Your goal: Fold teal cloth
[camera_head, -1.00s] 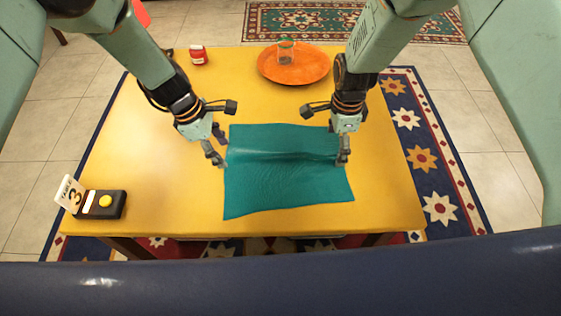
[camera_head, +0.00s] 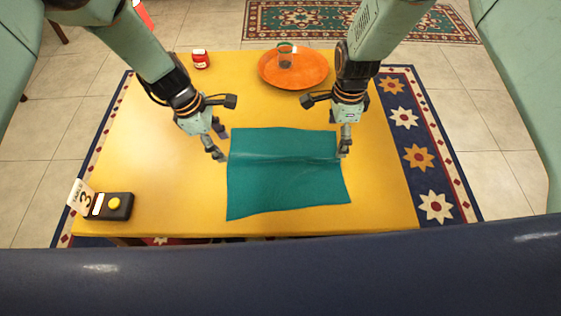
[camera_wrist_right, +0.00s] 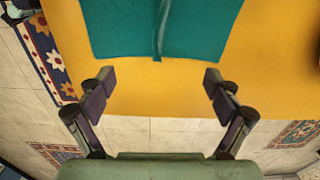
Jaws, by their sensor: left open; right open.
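The teal cloth (camera_head: 285,186) lies spread on the yellow table, with a raised crease running across it from left to right. In the right wrist view the cloth (camera_wrist_right: 130,28) shows beyond the fingertips, with the crease pointing away from me. My left gripper (camera_head: 218,153) is open and empty just off the cloth's left edge. My right gripper (camera_head: 344,150) is open near the cloth's right edge, by the end of the crease. In the right wrist view my right gripper (camera_wrist_right: 158,78) has its fingers wide apart with nothing between them.
The yellow table (camera_head: 150,165) is clear around the cloth. An orange plate (camera_head: 312,78) with a glass (camera_head: 286,58) stands at the back. A small red jar (camera_head: 200,60) is at the back left. A black box with a yellow button (camera_head: 114,204) and a number card (camera_head: 80,197) sit front left.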

